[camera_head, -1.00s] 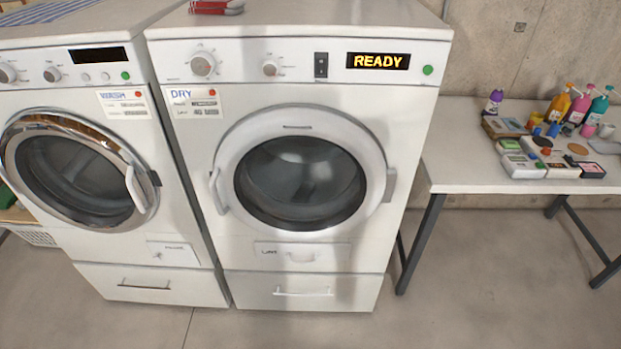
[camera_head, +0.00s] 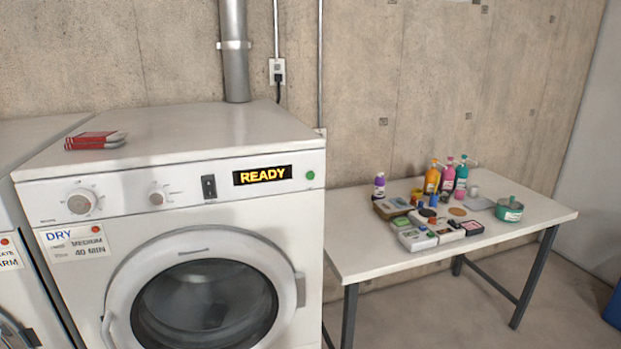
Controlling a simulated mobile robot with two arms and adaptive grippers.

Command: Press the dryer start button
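The dryer (camera_head: 80,290) is the white front-loading machine with a "DRY, MEDIUM, 40 MIN" label, at the left and centre of the head view. Its round door (camera_head: 120,300) looks shut. The display (camera_head: 263,176) on its control panel reads READY in yellow letters. A small round green button (camera_head: 310,175) sits at the panel's right end, just right of the display. A black rocker switch (camera_head: 209,187) is left of the display, and two knobs are further left. Neither of my grippers is in view.
A white table (camera_head: 370,258) with dark legs stands right of the dryer, holding bottles, small boxes and a green pot (camera_head: 509,209). A red and white item (camera_head: 95,140) lies on the dryer top. Another white machine (camera_head: 15,235) adjoins on the left.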

